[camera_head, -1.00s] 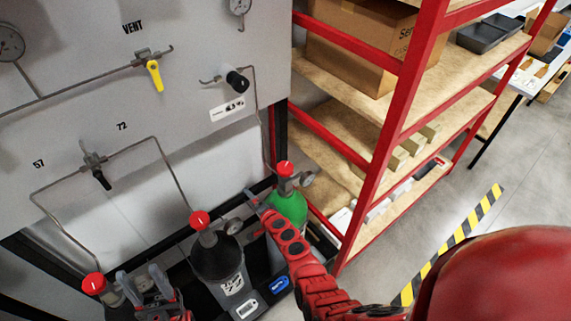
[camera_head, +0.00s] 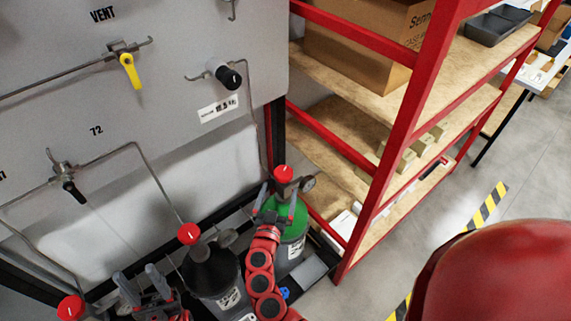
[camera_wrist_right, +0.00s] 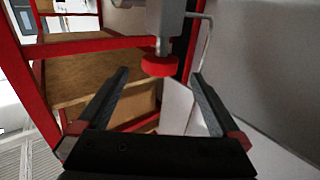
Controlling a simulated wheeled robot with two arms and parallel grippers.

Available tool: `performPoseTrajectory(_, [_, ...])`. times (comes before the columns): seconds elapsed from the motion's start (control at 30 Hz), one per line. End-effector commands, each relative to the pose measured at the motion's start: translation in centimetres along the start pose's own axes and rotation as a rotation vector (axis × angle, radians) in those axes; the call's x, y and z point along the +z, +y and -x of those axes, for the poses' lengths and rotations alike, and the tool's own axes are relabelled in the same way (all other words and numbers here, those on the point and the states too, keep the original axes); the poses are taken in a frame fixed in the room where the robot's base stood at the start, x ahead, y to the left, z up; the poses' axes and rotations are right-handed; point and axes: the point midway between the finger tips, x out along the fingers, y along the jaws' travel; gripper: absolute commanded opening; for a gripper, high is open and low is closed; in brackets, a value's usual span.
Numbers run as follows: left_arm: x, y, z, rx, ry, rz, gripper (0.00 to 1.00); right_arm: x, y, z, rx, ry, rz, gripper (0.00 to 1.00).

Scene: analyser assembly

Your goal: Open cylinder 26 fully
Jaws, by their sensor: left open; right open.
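The green-shouldered cylinder (camera_head: 284,214) stands at the right end of the row, with a red valve knob (camera_head: 284,173) on top. Its number is too small to read. My right gripper (camera_head: 279,196) is open at this cylinder's neck, just below and in front of the knob. In the right wrist view the red knob (camera_wrist_right: 160,65) lies between the lines of the open fingers, near the tips, with no visible contact. My left gripper (camera_head: 137,276) is open and empty at the lower left, between the black cylinder and the left red knob.
A black cylinder (camera_head: 213,270) with a red knob (camera_head: 189,234) stands in the middle. Another red knob (camera_head: 70,308) is at the lower left. The grey panel (camera_head: 190,130) with pipes and a yellow valve handle (camera_head: 130,70) is behind. A red-framed shelf (camera_head: 385,190) stands close on the right.

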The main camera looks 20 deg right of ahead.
Motion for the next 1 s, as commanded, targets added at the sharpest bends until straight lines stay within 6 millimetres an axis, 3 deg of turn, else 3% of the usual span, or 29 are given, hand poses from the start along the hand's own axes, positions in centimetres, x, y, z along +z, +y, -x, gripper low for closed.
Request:
performPoseTrajectory(0.2, [-0.2, -0.1, -1.0, 0.0, 0.0, 0.0, 0.5, -0.3, 0.0, -5.3, 0.0, 0.002, 0.003, 1.0])
performPoseTrajectory(0.4, [-0.2, -0.1, -1.2, 0.0, 0.0, 0.0, 0.5, -0.1, -0.2, -8.9, -0.005, 0.001, 0.001, 1.0])
performPoseTrajectory(0.6, [-0.2, -0.1, -1.2, 0.0, 0.0, 0.0, 0.5, 0.1, -0.1, -10.4, -0.002, -0.001, 0.001, 1.0])
performPoseTrajectory(0.87, [-0.2, -0.1, -1.2, 0.0, 0.0, 0.0, 0.5, 0.1, -0.1, -10.6, -0.003, -0.002, 0.0, 1.0])
performPoseTrajectory(0.9, [-0.2, -0.1, -1.2, 0.0, 0.0, 0.0, 0.5, 0.1, -0.1, -10.6, -0.003, -0.002, 0.0, 0.98])
performPoseTrajectory(1.0, [-0.2, -0.1, -1.2, 0.0, 0.0, 0.0, 0.5, 0.1, -0.1, -10.6, -0.003, -0.002, 0.0, 0.8])
